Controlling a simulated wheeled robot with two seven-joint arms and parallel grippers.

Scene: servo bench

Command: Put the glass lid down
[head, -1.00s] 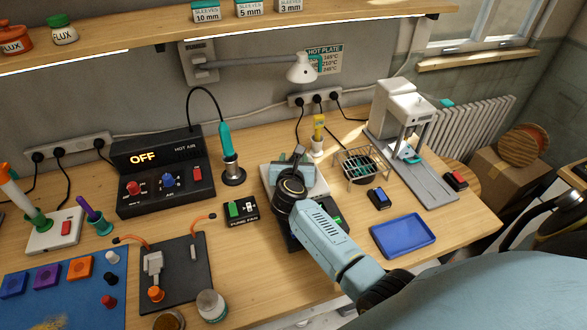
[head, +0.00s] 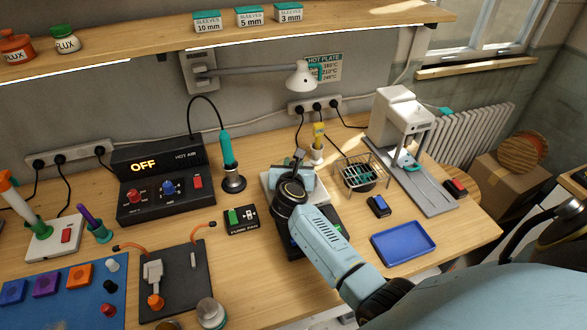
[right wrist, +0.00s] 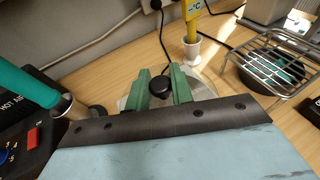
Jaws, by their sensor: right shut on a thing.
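The glass lid (right wrist: 207,88) is a clear disc with a round black knob (right wrist: 160,86), in the right wrist view. My right gripper (right wrist: 161,88) is shut on the knob, one green finger on each side. In the head view my right gripper (head: 300,168) is over the white hot plate (head: 268,184), and my arm hides much of it. The lid is hard to make out there. I cannot tell whether the lid touches the surface below. My left gripper is not in view.
A teal hot-air handle (head: 227,150) stands in its holder to the left. A yellow tool (head: 318,135) in a white cup stands behind the gripper. A wire rack (head: 361,172) is to the right, with a blue tray (head: 403,242) nearer the front.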

